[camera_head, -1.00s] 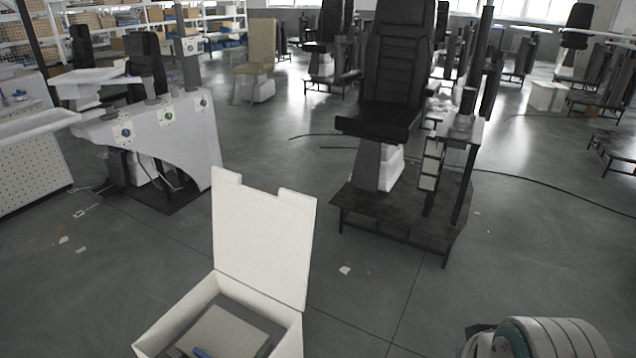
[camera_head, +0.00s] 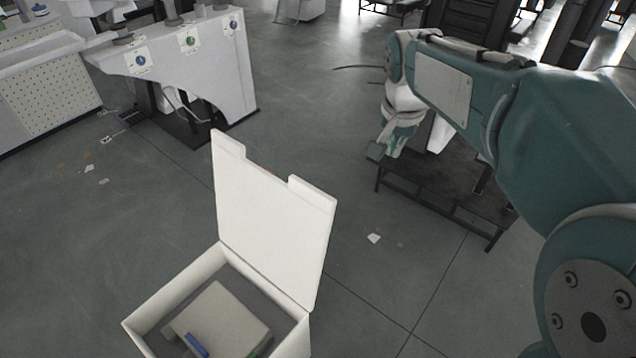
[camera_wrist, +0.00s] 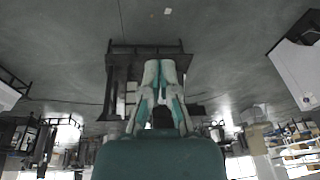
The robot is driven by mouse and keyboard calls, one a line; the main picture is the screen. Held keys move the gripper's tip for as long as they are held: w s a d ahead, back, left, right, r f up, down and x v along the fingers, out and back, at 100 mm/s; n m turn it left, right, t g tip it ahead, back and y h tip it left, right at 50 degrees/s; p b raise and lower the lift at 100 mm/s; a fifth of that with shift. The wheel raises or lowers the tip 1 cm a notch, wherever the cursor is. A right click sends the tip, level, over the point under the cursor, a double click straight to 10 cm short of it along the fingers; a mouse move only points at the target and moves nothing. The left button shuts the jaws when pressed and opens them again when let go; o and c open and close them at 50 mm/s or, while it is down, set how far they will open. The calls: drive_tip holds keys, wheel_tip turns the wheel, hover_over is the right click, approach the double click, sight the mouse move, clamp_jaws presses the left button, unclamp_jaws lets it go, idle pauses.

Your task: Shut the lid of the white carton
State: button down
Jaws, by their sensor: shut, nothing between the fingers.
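The white carton (camera_head: 164,310) stands open at the bottom of the head view. Its lid (camera_head: 270,215) is raised nearly upright on the far side, with two tabs along the top edge. Inside are a pale box (camera_head: 222,322) and a small blue item (camera_head: 197,344). My gripper (camera_head: 392,150) is up and to the right of the lid, apart from it, beyond it in the picture. In the wrist view my gripper (camera_wrist: 160,66) has its fingertips together and holds nothing. The carton does not clearly show in the wrist view.
A dark low platform (camera_head: 455,195) lies behind my gripper. A white console (camera_head: 190,70) with round knobs stands at the upper left. A perforated white cabinet (camera_head: 50,88) is at the far left. The floor around the carton is mostly clear, with small scraps.

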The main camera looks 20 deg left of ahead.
drive_tip(key=w+a+f+m+g, duration=0.1)
drive_tip(key=w+a+f, duration=0.2)
drive_tip(key=a+f, duration=0.3)
drive_tip(key=w+a+f, duration=0.3)
drive_tip(key=a, duration=0.6)
wheel_tip(320, 180, down, 9)
drive_tip(key=s, duration=0.2)
drive_tip(key=shift+a+h, duration=0.15)
drive_tip(key=shift+h, duration=0.25)
drive_tip(key=shift+a, duration=0.1)
